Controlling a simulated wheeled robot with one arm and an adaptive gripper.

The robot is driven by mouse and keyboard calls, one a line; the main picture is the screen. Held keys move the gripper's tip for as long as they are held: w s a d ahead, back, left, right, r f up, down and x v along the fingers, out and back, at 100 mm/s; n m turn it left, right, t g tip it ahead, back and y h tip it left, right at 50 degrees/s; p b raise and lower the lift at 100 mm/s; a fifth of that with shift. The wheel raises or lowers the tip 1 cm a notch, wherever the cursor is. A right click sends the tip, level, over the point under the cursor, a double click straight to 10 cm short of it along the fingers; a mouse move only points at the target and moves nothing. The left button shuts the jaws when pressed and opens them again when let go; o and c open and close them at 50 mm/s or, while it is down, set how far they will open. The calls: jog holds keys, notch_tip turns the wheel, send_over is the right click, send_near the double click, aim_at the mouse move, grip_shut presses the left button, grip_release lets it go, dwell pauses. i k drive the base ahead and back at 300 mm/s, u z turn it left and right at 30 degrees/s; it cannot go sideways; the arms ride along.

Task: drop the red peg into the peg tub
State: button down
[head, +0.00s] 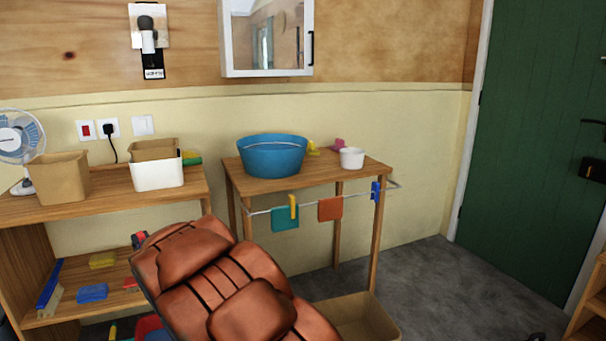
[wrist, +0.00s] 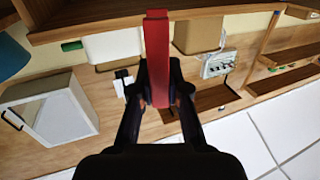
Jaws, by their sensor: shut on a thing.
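My gripper (wrist: 158,95) is shut on the red peg (wrist: 157,55), which sticks out past the fingertips in the wrist view. A small white tub (head: 351,158), which looks like the peg tub, stands on the right end of the small wooden table (head: 345,174). My gripper is well to the left of this tub, apart from it. The tub's inside is not clearly visible.
A blue basin (head: 273,156) stands left of the tub. Yellow (head: 313,149) and pink (head: 338,144) pieces lie behind. A front rail carries cloths and clips. A cardboard bin (head: 362,318) stands on the floor. The left shelf unit (head: 95,205) holds boxes.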

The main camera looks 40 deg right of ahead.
aim_at(351, 165)
jog(key=k, duration=0.4)
jog(key=u, duration=1)
jog(key=i, duration=0.8)
jog(key=z, duration=2.75)
jog(key=i, duration=0.5)
jog(key=z, duration=0.1)
